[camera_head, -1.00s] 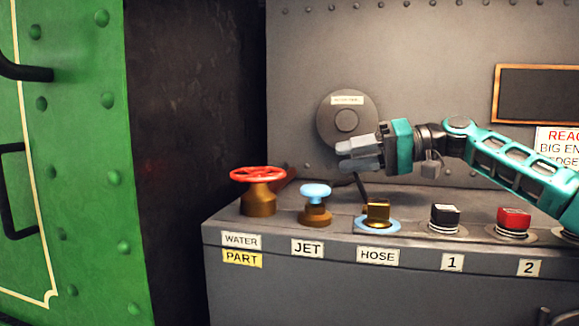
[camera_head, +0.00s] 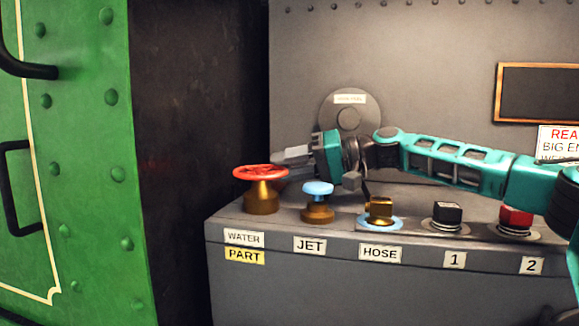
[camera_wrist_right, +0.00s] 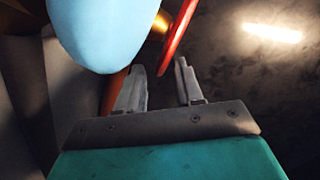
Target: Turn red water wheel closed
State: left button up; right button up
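The red water wheel (camera_head: 260,172) sits on a brass base (camera_head: 261,197) at the left end of the grey console, above the label WATER. My right gripper (camera_head: 280,158) reaches in from the right, with its fingertips at the wheel's right rim. In the right wrist view the two fingers (camera_wrist_right: 158,80) are apart, and the red rim (camera_wrist_right: 177,38) shows just beyond and between their tips. Contact with the rim cannot be made out. My left gripper is not in view.
The blue JET knob (camera_head: 318,189) stands just right of the wheel, under my right gripper, and looms close in the right wrist view (camera_wrist_right: 105,30). The brass HOSE fitting (camera_head: 379,210), a black button (camera_head: 447,214) and a red button (camera_head: 516,217) follow. A green riveted panel (camera_head: 75,150) is at left.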

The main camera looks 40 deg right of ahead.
grip_shut()
jog(key=shift+s+f, duration=0.1)
dwell(0.3)
jog(key=shift+s+m+t+h+p, duration=0.3)
jog(key=shift+m+t+h, duration=0.2)
jog(key=shift+m+h, duration=0.15)
jog(key=shift+s+a+r+m+t+h+p, duration=0.15)
jog(key=shift+s+r+m+t+h+p, duration=0.1)
jog(key=shift+m+t+h+p, duration=0.4)
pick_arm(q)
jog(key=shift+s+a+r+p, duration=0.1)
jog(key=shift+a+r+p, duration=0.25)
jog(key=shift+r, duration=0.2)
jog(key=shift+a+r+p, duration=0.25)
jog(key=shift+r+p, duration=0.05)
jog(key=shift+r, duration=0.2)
pick_arm(e)
jog(key=shift+s+f+h, duration=0.2)
jog(key=shift+f+h, duration=0.1)
jog(key=shift+h, duration=0.1)
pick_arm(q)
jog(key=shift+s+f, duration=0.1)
